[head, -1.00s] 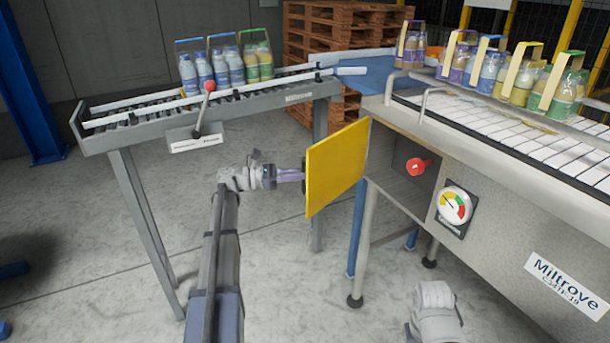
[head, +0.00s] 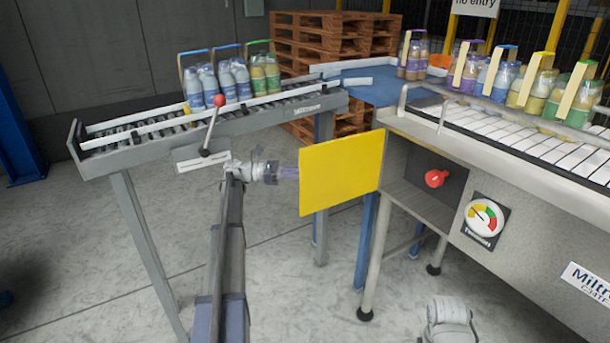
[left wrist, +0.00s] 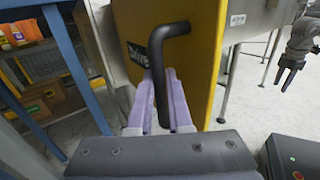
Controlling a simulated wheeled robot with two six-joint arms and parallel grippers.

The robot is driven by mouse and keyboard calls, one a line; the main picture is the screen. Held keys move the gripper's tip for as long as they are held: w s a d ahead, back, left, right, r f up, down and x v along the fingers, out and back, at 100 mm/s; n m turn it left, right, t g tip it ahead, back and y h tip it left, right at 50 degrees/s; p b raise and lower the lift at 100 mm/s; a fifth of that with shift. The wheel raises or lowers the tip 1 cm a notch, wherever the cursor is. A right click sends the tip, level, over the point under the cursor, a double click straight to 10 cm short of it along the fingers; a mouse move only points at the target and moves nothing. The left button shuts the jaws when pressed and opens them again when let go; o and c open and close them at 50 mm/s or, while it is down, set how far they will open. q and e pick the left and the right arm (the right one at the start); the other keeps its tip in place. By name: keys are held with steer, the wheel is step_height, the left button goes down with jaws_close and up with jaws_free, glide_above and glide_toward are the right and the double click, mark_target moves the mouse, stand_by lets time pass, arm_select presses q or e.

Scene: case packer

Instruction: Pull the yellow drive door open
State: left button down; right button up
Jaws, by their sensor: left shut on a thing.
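The yellow drive door (head: 341,174) stands swung out to the left from the machine's front in the head view, with the recess behind it exposed. In the left wrist view the door (left wrist: 208,60) shows its outer face with a black bar handle (left wrist: 159,75) and a "Drive" label. My left gripper (left wrist: 160,100) is shut on the handle, its pale purple fingers on either side of the bar. In the head view my left gripper (head: 288,173) is at the door's left edge, its tips hidden behind the panel. My right gripper shows at the right of the left wrist view (left wrist: 288,78), its fingers small.
The open recess holds a red knob (head: 436,178), with a dial gauge (head: 484,219) to its right. A roller conveyor (head: 200,132) with bottle packs and a red-knobbed lever (head: 213,124) stands close to my left arm. Grey floor is clear below.

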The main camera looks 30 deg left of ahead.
arm_select(q)
steer(key=c, duration=0.8)
jaws_free()
steer(key=shift+c, duration=0.2)
steer(key=v, duration=0.7)
steer(key=shift+s+a, duration=0.2)
steer(key=shift+a, duration=0.1)
steer(key=shift+f, duration=0.1)
